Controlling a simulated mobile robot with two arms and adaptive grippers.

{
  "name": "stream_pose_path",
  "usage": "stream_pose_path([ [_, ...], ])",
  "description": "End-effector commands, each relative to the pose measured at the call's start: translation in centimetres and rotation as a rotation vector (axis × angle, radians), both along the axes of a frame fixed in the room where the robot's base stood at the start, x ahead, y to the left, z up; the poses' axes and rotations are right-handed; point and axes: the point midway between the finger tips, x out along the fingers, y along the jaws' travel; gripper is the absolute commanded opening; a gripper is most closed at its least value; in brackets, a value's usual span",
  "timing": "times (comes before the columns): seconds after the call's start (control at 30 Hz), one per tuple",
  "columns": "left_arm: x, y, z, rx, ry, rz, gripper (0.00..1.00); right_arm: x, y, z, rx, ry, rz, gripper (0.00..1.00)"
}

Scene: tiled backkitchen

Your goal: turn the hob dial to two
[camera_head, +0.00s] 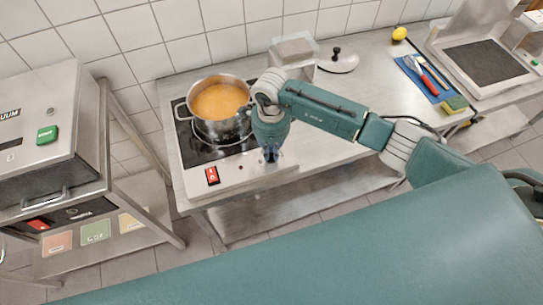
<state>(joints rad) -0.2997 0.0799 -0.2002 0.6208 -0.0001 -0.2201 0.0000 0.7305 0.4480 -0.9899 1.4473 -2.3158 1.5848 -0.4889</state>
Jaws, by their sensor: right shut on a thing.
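My right gripper (271,156) points down at the front control strip of the hob (193,153), to the right of a red switch (212,175). It is shut on the hob dial there. The dial is mostly hidden by the gripper, and its setting cannot be read. A steel pot (212,131) with orange soup stands on the black hob plate, just left of my right arm. My left gripper is not in view.
A clear container (293,50) and a pan lid (338,60) stand behind my right arm. A blue mat (424,84) with utensils, a sponge (456,104) and a lemon (399,34) lie to the right. A vacuum machine (45,130) stands at left.

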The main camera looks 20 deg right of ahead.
Motion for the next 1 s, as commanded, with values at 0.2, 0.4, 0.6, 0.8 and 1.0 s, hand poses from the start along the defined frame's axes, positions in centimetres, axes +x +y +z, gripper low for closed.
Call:
stream_pose_path([
  [0.2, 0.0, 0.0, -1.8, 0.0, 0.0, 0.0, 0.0, 0.1, 0.0, -0.3, -0.001, -0.002, -0.205, 0.0],
  [0.4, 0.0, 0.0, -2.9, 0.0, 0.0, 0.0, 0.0, 0.2, 0.1, -0.2, 0.0, -0.002, -0.395, 0.0],
  [0.6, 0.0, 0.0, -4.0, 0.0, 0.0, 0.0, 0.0, 0.2, 0.2, -0.2, 0.0, -0.003, -0.585, 0.0],
  [0.8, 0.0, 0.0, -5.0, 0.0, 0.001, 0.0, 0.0, 0.3, 0.2, -0.1, 0.0, -0.004, -0.776, 0.0],
  [1.0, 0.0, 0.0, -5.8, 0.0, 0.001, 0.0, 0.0, 0.4, 0.2, -0.1, 0.0, -0.003, -0.966, 0.0],
])
